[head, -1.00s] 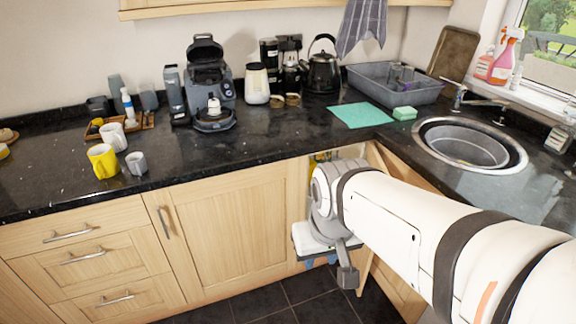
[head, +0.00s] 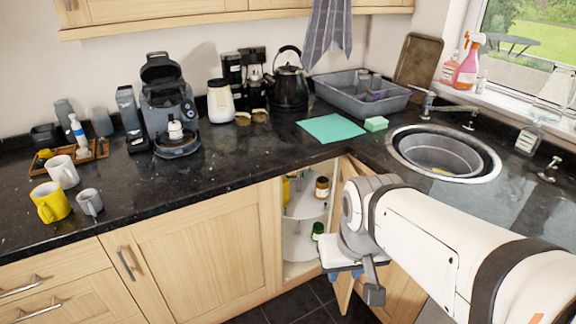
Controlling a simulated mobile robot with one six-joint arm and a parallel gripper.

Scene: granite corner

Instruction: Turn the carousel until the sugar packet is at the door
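The carousel (head: 306,206) shows through the open corner cabinet, with a pale upper shelf and a lower shelf (head: 297,247). A brown jar (head: 322,188) stands on the upper shelf, with a yellow item (head: 286,190) at its left. A jar with a green top (head: 318,231) is on the lower level. I cannot make out a sugar packet; my arm hides the right part of the carousel. My gripper (head: 346,276) is in front of the cabinet opening, low and to the right of the visible shelves. Blue parts show at its end, but its opening is hidden.
The cabinet door (head: 346,290) stands open, partly behind my arm. The black worktop (head: 240,165) overhangs the opening. On it are a teal cloth (head: 331,128), a coffee machine (head: 168,105), a kettle (head: 289,85), mugs (head: 50,203) and a sink (head: 440,153).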

